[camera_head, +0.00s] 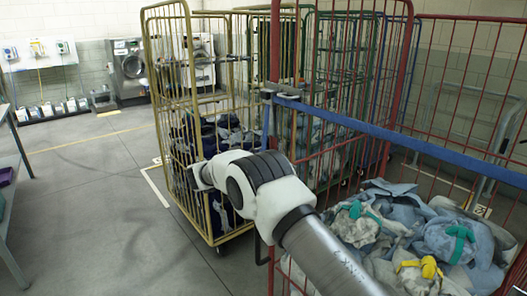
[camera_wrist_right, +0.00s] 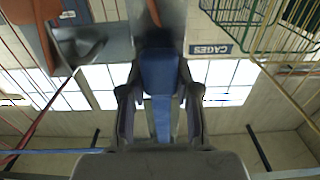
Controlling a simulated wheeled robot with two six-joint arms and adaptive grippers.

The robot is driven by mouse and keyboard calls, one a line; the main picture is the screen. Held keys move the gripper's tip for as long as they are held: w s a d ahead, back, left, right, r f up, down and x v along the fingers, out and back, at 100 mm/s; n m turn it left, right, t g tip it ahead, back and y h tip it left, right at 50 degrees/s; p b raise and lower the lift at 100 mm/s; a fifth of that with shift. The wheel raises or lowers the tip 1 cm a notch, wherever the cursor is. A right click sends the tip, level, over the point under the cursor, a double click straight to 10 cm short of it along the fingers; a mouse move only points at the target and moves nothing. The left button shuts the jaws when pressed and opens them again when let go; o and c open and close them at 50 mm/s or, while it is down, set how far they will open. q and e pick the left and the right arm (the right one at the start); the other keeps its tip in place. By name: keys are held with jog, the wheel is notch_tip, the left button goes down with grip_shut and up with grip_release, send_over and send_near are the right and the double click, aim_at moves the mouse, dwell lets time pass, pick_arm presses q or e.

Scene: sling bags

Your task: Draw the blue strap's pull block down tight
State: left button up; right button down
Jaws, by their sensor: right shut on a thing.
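The blue strap (camera_head: 400,139) runs across the front of the red cage to a metal buckle (camera_head: 283,94) at the red post. A short blue tail (camera_head: 266,127) hangs below the buckle. In the right wrist view, my right gripper (camera_wrist_right: 160,100) is shut on the blue pull block (camera_wrist_right: 159,71), a finger at each side. A blue strip (camera_wrist_right: 161,118) runs along between the fingers. My left gripper is in neither view.
The red cage (camera_head: 408,70) holds crumpled laundry (camera_head: 365,215), some with teal and yellow straps. A yellow cage (camera_head: 200,120) with dark blue laundry stands close behind my arm. A table edge is at far left. The floor (camera_head: 95,200) between is clear.

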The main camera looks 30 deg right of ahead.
jog(key=shift+f, duration=0.3)
jog(key=c, duration=0.8)
grip_release()
jog(key=shift+r, duration=0.1)
jog(key=shift+a, duration=0.35)
jog(key=a, duration=1.1)
jog(key=shift+s+a, duration=0.15)
jog(key=shift+s, duration=0.25)
jog(key=shift+f, duration=0.2)
